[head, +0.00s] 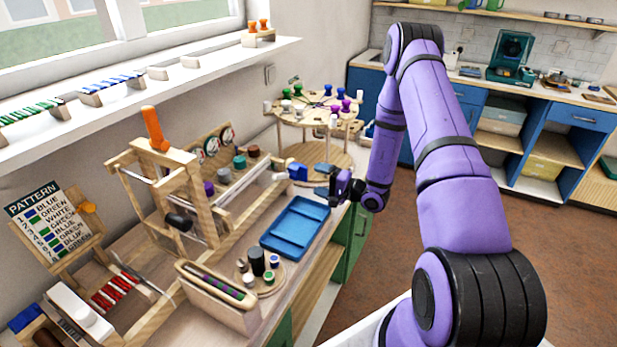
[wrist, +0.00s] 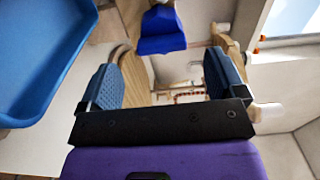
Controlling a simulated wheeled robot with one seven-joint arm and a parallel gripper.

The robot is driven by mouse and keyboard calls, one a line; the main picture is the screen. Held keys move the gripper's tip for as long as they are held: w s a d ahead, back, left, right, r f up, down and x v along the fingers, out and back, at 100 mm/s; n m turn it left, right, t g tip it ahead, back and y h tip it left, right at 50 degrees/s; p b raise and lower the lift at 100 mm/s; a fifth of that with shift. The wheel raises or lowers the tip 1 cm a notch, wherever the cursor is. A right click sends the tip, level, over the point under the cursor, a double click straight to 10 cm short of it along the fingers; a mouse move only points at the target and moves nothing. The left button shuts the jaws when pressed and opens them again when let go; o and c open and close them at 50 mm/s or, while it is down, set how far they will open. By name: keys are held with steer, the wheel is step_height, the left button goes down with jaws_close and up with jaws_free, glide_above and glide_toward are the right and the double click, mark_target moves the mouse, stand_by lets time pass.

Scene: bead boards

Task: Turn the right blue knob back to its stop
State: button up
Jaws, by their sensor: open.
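The right blue knob (head: 297,172) sits at the right end of the wooden bead frame (head: 205,190), beside a pale rod end. In the wrist view the blue knob (wrist: 162,34) shows ahead of my gripper, roughly between the lines of the two fingers. My gripper (head: 322,181) is to the right of the knob in the head view, apart from it. In the wrist view my gripper (wrist: 163,78) is open, with its blue ribbed pads wide apart and nothing between them. The knob's far side is hidden.
A blue tray (head: 296,226) lies on the bench just below my gripper and fills the left of the wrist view. A round wooden stand (head: 318,112) with coloured pegs is behind. A small round board (head: 260,275) with cylinders stands in front. The floor to the right is clear.

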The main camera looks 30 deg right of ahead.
steer(key=shift+v, duration=2.35)
